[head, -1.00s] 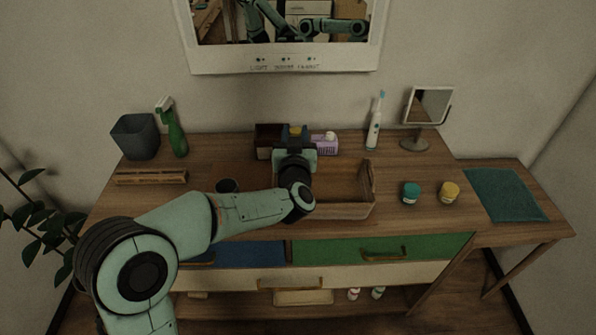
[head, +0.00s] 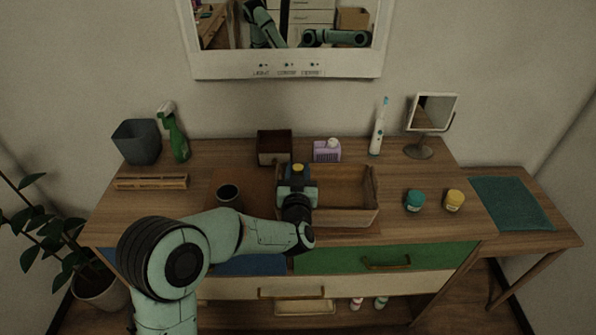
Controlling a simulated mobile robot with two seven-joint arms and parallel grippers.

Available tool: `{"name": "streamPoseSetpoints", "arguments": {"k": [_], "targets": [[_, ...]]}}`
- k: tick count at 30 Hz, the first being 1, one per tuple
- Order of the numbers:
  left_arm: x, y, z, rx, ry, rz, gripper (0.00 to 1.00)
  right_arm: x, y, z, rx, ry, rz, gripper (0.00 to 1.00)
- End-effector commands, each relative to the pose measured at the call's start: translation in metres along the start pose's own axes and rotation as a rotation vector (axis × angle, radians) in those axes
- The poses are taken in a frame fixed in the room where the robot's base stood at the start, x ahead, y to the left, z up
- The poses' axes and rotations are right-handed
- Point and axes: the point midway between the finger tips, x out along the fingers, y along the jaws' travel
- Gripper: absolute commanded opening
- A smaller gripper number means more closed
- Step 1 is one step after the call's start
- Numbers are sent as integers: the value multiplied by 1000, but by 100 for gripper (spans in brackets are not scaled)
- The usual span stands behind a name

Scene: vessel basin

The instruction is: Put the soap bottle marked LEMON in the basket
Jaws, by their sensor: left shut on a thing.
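My left gripper (head: 297,178) is shut on a yellow-topped thing (head: 298,167), of which only the top shows. The gripper hides the rest, so I cannot read any label or confirm that it is the LEMON soap bottle. The gripper is over the left end of a low, open wooden box (head: 345,216), which may be the basket. I cannot tell whether the held thing is inside the box or above it. A lilac bottle (head: 326,152) with a white top stands behind the box, its marking unreadable. My right gripper is not in view.
A dark brown box (head: 274,148) stands at the back. A dark cup (head: 228,196) is left of the gripper. Teal (head: 414,201) and yellow (head: 454,200) jars stand right of the wooden box. An electric toothbrush (head: 377,130) and a small mirror (head: 432,115) stand behind.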

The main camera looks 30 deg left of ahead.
Motion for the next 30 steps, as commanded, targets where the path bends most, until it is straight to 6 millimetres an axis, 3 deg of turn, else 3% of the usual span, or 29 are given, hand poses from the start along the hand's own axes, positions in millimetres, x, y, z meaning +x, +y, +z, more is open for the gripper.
{"name": "streamPoseSetpoints", "arguments": {"k": [2,3,5,17,30], "targets": [[0,0,3,0,2,0,0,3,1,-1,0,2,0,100],[0,0,3,0,0,0,42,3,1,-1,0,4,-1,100],[0,0,3,0,0,0,62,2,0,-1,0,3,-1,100],[-1,0,-2,0,0,0,62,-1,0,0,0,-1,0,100],[-89,1,0,0,0,3,62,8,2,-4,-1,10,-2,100]]}}
